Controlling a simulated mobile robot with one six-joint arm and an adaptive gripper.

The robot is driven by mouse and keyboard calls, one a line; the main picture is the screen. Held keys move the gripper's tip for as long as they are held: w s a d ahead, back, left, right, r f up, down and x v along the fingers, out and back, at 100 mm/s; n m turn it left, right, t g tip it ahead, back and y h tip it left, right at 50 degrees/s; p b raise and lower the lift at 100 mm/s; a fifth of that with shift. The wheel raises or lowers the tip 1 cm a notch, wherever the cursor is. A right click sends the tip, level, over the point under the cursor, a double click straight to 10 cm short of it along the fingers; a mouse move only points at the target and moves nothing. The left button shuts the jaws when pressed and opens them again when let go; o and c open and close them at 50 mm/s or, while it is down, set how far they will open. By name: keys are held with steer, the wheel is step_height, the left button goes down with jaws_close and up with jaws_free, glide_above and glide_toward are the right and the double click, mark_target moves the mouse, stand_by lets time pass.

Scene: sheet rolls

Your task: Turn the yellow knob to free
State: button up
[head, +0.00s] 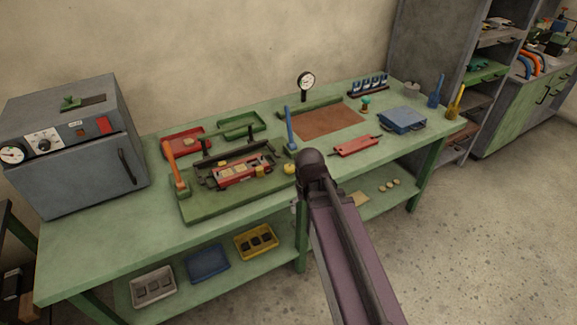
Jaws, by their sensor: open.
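A small yellow knob (289,168) shows at the right end of a red and dark roll device (240,171), near the right edge of its green base board (215,207). Its setting and any marks are too small to read. My arm reaches up from the bottom of the head view, and its dark rounded joint stands just right of the knob in the picture. My gripper itself cannot be made out. I cannot tell its distance from the knob.
An orange lever (174,165) stands left of the device and a blue lever (290,130) behind the knob. A grey oven-like box (75,150) is at left. A red tool (358,146) and blue box (402,119) lie right. The bench's front left is clear.

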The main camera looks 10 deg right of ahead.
mark_target(289, 167)
steer(key=w+r+m+p, duration=0.3)
steer(key=w+m, duration=0.2)
steer(key=w, duration=0.8)
steer(key=w+r+m+p, duration=0.3)
steer(key=w+m, duration=0.2)
steer(key=w, duration=0.9)
steer(key=shift+r, duration=0.15)
steer(key=shift+d, duration=0.1)
step_height(289, 167, down, 14)
steer(key=b, duration=1.4)
steer(key=shift+r, duration=0.1)
steer(key=c, duration=1.1)
steer(key=shift+a, duration=0.2)
steer(key=shift+c, duration=0.2)
steer(key=shift+d, duration=0.1)
